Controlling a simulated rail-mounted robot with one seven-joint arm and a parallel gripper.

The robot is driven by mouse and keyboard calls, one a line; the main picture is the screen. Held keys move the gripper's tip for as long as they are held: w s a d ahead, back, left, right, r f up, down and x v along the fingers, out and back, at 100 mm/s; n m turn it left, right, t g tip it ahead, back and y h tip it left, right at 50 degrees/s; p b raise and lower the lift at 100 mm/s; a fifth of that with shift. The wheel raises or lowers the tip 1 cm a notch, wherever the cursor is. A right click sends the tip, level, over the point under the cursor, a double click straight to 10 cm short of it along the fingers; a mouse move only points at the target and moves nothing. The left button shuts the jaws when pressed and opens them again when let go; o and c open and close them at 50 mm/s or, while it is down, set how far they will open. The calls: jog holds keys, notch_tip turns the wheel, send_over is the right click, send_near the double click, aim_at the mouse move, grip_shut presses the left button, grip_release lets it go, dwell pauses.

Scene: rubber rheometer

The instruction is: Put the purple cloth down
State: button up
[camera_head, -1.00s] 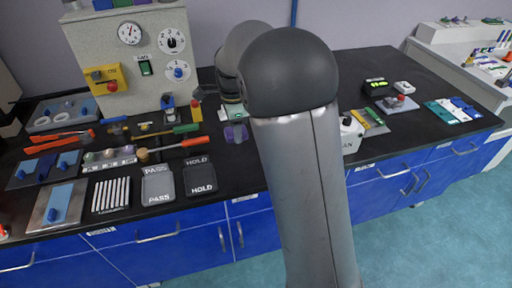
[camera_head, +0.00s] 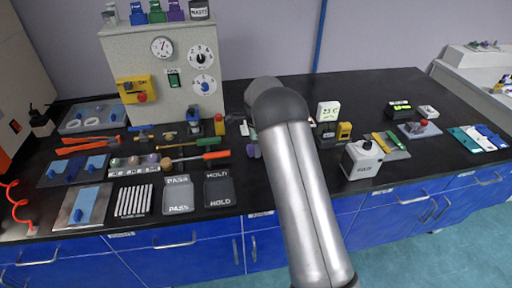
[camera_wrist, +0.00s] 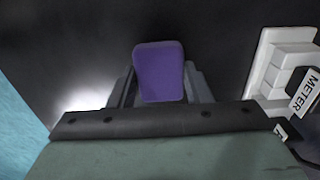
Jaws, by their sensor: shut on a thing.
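The purple cloth (camera_wrist: 160,72) shows in the wrist view as a folded, rounded pad between the two dark fingers. My gripper (camera_wrist: 160,86) is shut on it, over the black bench top (camera_head: 335,202). In the head view a small part of the purple cloth (camera_head: 253,151) shows just left of my arm, right of the HOLD tray. My arm hides most of the gripper there. I cannot tell whether the cloth touches the bench.
A white meter (camera_wrist: 290,70) stands right of the gripper in the wrist view. In the head view, the PASS tray (camera_head: 178,195) and HOLD tray (camera_head: 219,189) lie left of the arm. A white boxy device (camera_head: 363,160) stands to the right. Screwdrivers lie behind the trays.

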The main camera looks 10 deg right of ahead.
jog(key=shift+f, duration=0.5)
jog(key=shift+f, duration=0.2)
jog(key=o, duration=1)
jog(key=shift+r, duration=0.15)
